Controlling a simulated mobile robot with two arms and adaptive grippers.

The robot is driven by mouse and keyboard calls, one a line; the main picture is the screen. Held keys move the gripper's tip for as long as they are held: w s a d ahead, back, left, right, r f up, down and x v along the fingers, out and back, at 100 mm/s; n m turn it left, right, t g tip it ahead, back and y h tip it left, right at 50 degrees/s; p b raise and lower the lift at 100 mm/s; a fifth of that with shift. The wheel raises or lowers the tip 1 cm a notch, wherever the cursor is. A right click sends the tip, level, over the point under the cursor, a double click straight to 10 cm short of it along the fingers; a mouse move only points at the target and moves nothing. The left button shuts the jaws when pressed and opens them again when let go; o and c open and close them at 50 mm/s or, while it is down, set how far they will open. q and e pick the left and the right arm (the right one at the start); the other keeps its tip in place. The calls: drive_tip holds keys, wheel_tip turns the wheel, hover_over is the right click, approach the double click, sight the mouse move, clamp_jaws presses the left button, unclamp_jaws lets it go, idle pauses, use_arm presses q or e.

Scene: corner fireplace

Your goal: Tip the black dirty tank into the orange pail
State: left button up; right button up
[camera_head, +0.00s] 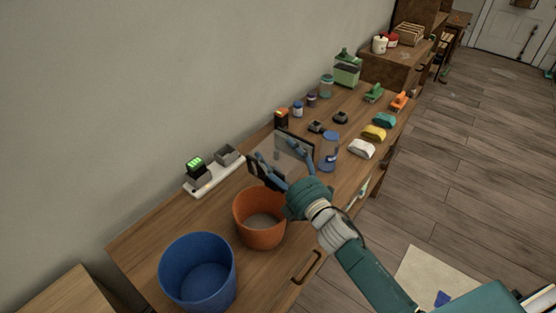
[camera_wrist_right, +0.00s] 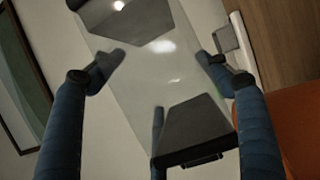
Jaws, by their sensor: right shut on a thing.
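The black dirty tank (camera_head: 286,152) is a see-through box with dark end parts. It is held above the table, just behind the orange pail, and looks tilted. In the right wrist view the tank (camera_wrist_right: 150,85) fills the middle between my fingers; I cannot make out dirt inside. My right gripper (camera_head: 279,160) is shut on it, one blue finger on each side, as the right wrist view also shows (camera_wrist_right: 160,68). The orange pail (camera_head: 246,232) stands upright on the table with a greyish bottom. Its orange wall (camera_wrist_right: 285,125) is at the wrist view's right. My left gripper is not in view.
A blue bucket (camera_head: 192,270) stands in front of the pail. A white strip with chargers (camera_head: 214,177) lies by the wall. A blue-capped jar (camera_head: 330,146), a white brush-like item (camera_head: 361,149) and several small items stand farther back. The table's front left is clear.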

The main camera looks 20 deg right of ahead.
drive_tip(key=shift+r, duration=0.2)
drive_tip(key=shift+n, duration=0.3)
drive_tip(key=shift+s+a+r+b, duration=0.1)
drive_tip(key=shift+b, duration=0.4)
